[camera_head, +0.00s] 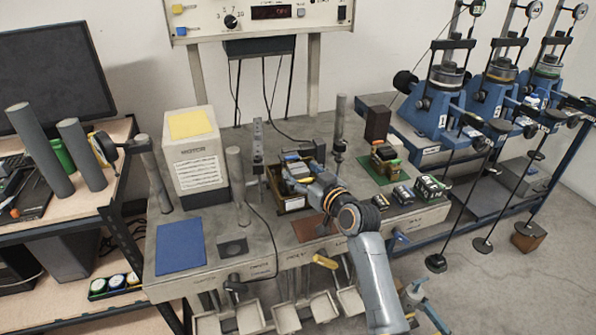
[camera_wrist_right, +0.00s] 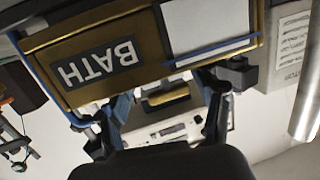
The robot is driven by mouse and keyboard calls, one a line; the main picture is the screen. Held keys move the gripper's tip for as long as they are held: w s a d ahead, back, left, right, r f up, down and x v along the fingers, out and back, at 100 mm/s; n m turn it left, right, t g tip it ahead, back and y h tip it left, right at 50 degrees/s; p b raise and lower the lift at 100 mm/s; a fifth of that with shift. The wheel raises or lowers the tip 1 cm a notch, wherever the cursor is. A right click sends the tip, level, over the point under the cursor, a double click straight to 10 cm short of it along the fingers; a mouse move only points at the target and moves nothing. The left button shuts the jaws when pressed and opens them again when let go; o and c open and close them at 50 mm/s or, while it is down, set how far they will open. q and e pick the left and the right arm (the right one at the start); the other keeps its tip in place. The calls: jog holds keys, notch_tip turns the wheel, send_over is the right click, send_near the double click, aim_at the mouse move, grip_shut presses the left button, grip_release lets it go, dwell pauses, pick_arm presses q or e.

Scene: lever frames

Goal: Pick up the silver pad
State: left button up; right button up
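I cannot single out a silver pad with certainty. My right gripper (camera_head: 303,181) is over the brass box (camera_head: 291,204), which also shows upside down in the right wrist view (camera_wrist_right: 50,65). Its fingers (camera_wrist_right: 160,105) are wide apart with nothing visibly held. My left gripper is out of view.
A blue pad (camera_head: 181,246), a reddish-brown pad (camera_head: 310,229) and a green pad (camera_head: 378,166) lie on the grey bench. A white box (camera_head: 196,160) and upright grey cylinders stand left. Blue machines (camera_head: 432,105) stand right. Trays (camera_head: 250,317) hang below the bench front.

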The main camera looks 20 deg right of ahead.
jog(key=shift+s, duration=0.1)
grip_shut()
jog(key=shift+r, duration=0.15)
